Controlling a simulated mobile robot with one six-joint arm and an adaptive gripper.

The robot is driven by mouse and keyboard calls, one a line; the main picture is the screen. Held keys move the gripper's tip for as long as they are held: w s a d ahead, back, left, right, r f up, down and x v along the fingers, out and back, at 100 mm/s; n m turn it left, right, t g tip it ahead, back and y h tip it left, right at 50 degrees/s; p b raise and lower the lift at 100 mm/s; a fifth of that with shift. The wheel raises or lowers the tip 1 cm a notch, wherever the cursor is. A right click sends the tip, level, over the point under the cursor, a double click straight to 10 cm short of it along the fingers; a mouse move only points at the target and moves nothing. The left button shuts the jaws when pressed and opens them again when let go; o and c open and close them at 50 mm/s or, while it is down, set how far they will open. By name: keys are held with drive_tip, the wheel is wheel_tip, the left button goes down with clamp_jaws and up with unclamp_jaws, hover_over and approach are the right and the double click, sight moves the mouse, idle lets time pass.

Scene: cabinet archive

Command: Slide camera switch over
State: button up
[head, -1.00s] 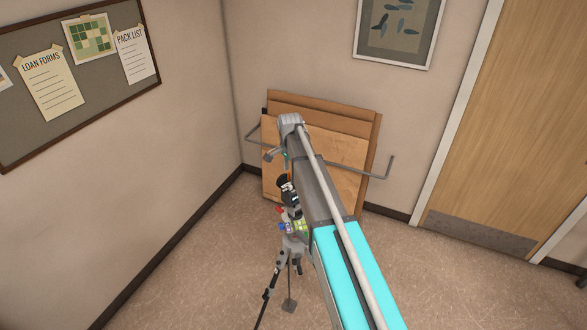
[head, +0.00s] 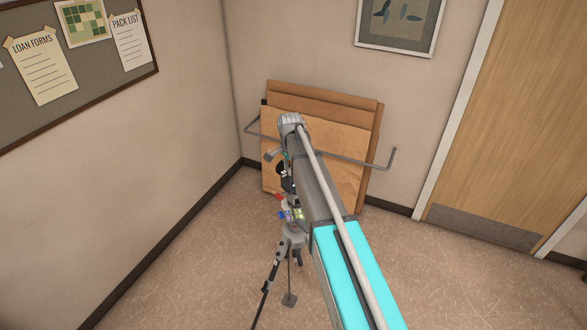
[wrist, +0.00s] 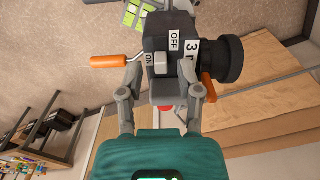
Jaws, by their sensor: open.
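The black camera (wrist: 182,88) fills the upper middle of the wrist view, with its round lens (wrist: 226,58) pointing right. A pale grey switch knob (wrist: 160,63) sits on its face, beside the ON label (wrist: 149,59) and below and left of the OFF label (wrist: 174,42). My gripper (wrist: 162,84) is open, its two grey fingers on either side of the knob. I cannot tell whether either finger touches the camera. In the head view the camera (head: 287,181) is mostly hidden behind my arm, atop a grey tripod (head: 292,240).
An orange-handled lever (wrist: 109,61) sticks out left of the camera. Brown boards (head: 320,150) lean on the wall behind a grey rail (head: 378,163). A wooden door (head: 510,130) stands at the right. The floor around the tripod is clear.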

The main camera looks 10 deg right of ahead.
drive_tip(key=shift+p, duration=0.3)
drive_tip(key=shift+f, duration=0.1)
drive_tip(key=shift+f+b, duration=0.3)
drive_tip(key=shift+b, duration=0.1)
clamp_jaws()
idle(0.3)
